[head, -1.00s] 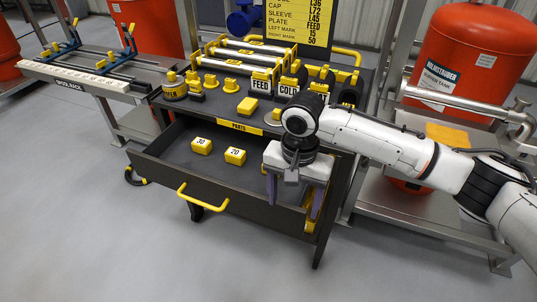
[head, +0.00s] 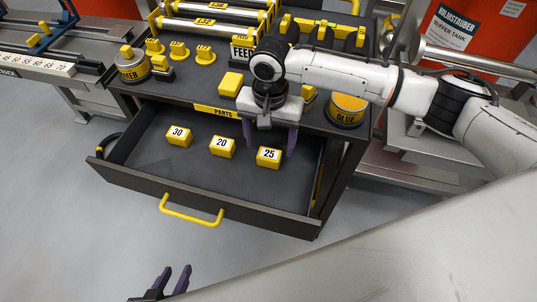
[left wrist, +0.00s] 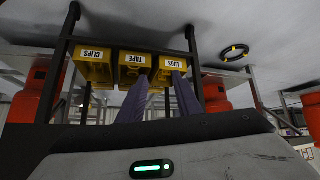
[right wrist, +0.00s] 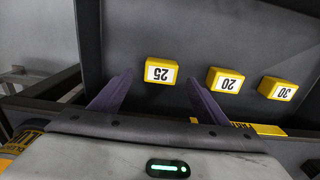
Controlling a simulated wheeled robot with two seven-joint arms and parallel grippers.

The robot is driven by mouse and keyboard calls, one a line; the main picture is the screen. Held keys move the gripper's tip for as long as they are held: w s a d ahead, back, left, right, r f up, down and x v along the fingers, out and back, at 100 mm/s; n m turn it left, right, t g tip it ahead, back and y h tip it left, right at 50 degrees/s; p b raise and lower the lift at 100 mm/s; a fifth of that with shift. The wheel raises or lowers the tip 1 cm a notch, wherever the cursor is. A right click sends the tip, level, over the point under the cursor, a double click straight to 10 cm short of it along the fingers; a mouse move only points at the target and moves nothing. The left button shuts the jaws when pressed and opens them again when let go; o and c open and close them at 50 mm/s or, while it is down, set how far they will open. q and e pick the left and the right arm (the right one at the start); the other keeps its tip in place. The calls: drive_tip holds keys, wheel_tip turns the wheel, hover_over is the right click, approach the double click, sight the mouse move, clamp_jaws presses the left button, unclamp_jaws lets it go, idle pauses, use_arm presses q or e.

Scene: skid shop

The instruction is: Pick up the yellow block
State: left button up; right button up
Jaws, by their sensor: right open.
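Three numbered yellow blocks lie in the open drawer: block 30 (head: 179,136), block 20 (head: 222,147) and block 25 (head: 268,157). A plain yellow block (head: 231,84) sits on the cart top. My right gripper (head: 269,146) is over the drawer's right part, open and pointing down, close behind block 25. In the right wrist view, block 25 (right wrist: 161,71) lies just beyond and between the open fingers (right wrist: 160,80), apart from them; blocks 20 (right wrist: 225,81) and 30 (right wrist: 278,88) are to the right. My left gripper (head: 177,270) is low in front of the cart, open and empty.
The drawer (head: 147,166) has raised walls and a yellow front handle (head: 190,214). Behind it, the cart top holds a glue tin (head: 346,108), a spacer tin (head: 133,68) and labelled yellow pieces. In the left wrist view, labelled yellow bins (left wrist: 134,68) hang on a rack.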

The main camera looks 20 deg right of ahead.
sight(269, 154)
wheel_tip(269, 154, down, 5)
drive_tip(key=shift+f+b, duration=0.2)
drive_tip(key=shift+b, duration=0.1)
drive_tip(key=shift+r, duration=0.1)
drive_tip(key=c, duration=1.2)
